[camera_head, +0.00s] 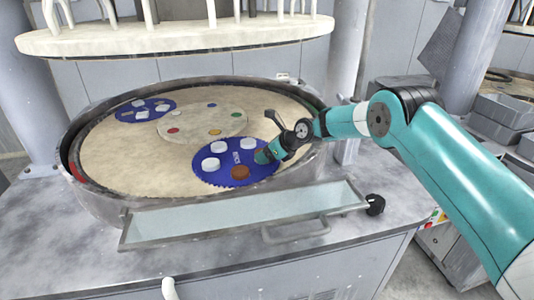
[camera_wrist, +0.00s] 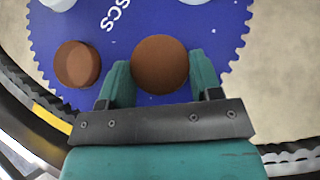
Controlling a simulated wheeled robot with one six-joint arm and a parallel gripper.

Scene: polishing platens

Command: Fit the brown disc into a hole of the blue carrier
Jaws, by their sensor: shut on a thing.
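The blue carrier (camera_head: 233,181) is a toothed disc lying on the near right of the round platen; it fills much of the wrist view (camera_wrist: 230,25). My gripper (camera_head: 264,156) is over the carrier's right part. In the wrist view my gripper (camera_wrist: 160,68) is shut on a brown disc (camera_wrist: 160,62), with one teal finger on each side. I cannot tell whether the held disc touches the carrier; the hole beneath is hidden.
Several white discs (camera_head: 211,164) sit on this carrier. Another blue carrier (camera_head: 130,113) with white discs lies at the platen's far left. A raised rim (camera_head: 100,190) surrounds the beige platen (camera_head: 130,150). A pale upper plate (camera_head: 180,37) hangs above the back.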

